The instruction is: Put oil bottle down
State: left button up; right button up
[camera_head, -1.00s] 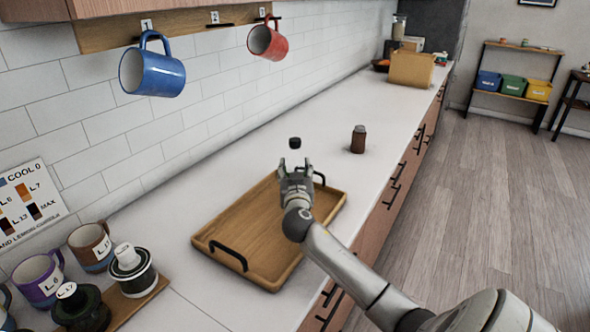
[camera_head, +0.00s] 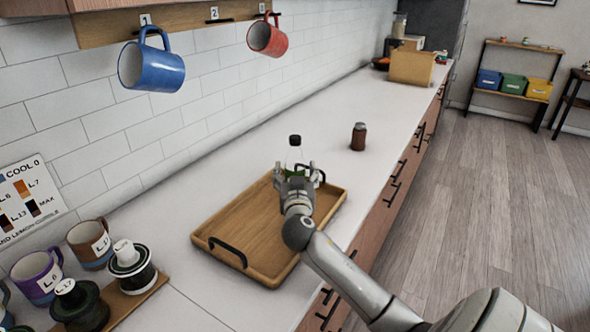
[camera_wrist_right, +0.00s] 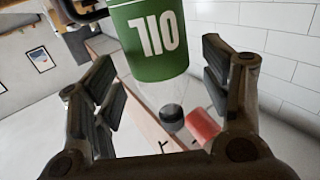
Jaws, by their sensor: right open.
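The oil bottle (camera_head: 294,157) is clear with a black cap and a green label. It stands upright at the far end of the wooden tray (camera_head: 240,225), just beyond my right gripper (camera_head: 296,170). Its base is hidden behind the gripper, so I cannot tell whether it rests on the tray or the counter. In the right wrist view the green label (camera_wrist_right: 152,40) appears upside down, between the spread fingers of my right gripper (camera_wrist_right: 158,70), with gaps on both sides. The right gripper is open. My left gripper is out of view.
A small brown jar (camera_head: 358,136) stands on the counter to the right of the bottle. A blue mug (camera_head: 152,70) and a red mug (camera_head: 268,37) hang at the wall. Labelled mugs and lidded pots stand at lower left. The tray is otherwise empty.

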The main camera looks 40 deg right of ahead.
aim_at(295, 172)
jog(key=shift+b+v, duration=0.35)
jog(key=shift+v, duration=1.8)
